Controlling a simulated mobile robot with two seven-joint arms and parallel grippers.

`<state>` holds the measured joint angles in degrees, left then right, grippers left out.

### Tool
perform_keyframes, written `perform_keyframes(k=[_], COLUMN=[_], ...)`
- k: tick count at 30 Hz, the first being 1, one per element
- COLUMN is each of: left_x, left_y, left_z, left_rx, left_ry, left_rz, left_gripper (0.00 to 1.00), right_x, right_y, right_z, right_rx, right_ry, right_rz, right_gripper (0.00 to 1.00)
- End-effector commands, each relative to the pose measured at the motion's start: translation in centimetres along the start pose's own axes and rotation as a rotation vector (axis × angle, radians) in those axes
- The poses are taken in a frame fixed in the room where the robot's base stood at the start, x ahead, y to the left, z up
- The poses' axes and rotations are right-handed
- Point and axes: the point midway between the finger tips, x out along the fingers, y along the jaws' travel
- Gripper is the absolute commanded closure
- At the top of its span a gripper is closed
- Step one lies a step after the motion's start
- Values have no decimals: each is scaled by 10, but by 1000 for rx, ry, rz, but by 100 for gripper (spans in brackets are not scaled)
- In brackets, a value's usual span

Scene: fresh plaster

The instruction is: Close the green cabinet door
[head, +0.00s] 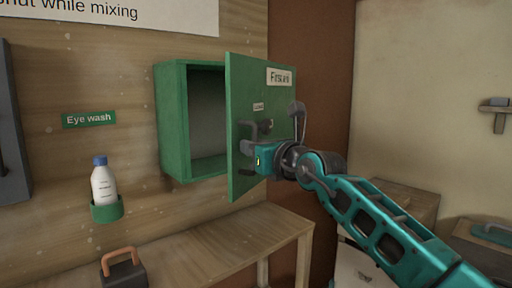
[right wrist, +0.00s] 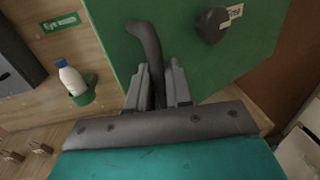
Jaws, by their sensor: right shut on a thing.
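The green cabinet (head: 173,125) is mounted on the wooden wall, and its inside shows empty. Its green door (head: 240,100) stands open, swung out to the right, with a "First aid" label near its top. My right gripper (head: 254,150) is at the door's face in the head view. In the right wrist view its fingers (right wrist: 158,88) are shut on a dark curved handle (right wrist: 146,45) on the green door (right wrist: 185,50). A dark knob (right wrist: 211,25) sits beside the handle there. My left gripper is not in view.
An eye wash bottle (head: 103,183) stands in a green holder (head: 107,211) on the wall, left of the cabinet. A wooden bench (head: 215,245) runs below, with a dark block with an orange handle (head: 122,270). Boxes (head: 400,200) stand at the right.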

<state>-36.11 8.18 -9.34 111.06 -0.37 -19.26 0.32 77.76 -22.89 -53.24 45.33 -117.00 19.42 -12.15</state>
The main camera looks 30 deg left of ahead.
Motion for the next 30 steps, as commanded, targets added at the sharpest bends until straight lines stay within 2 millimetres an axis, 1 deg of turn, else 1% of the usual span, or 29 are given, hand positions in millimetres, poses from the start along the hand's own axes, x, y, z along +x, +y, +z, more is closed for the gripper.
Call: perform_keyframes(k=[9,10,14,15,24,30], left_x=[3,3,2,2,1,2], left_y=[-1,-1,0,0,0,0], left_z=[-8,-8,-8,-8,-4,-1], left_rx=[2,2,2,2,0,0], left_ry=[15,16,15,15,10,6], left_rz=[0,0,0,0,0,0], left_gripper=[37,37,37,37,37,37], right_x=[0,0,0,0,-2,-14], right_y=[0,0,0,0,0,-1], right_z=[0,0,0,0,0,0], right_rx=[-3,-3,-2,-1,-1,-1], right_ry=[0,0,0,0,-1,-1], right_rz=[0,0,0,0,1,2], right_gripper=[100,79,66,65,65,65])
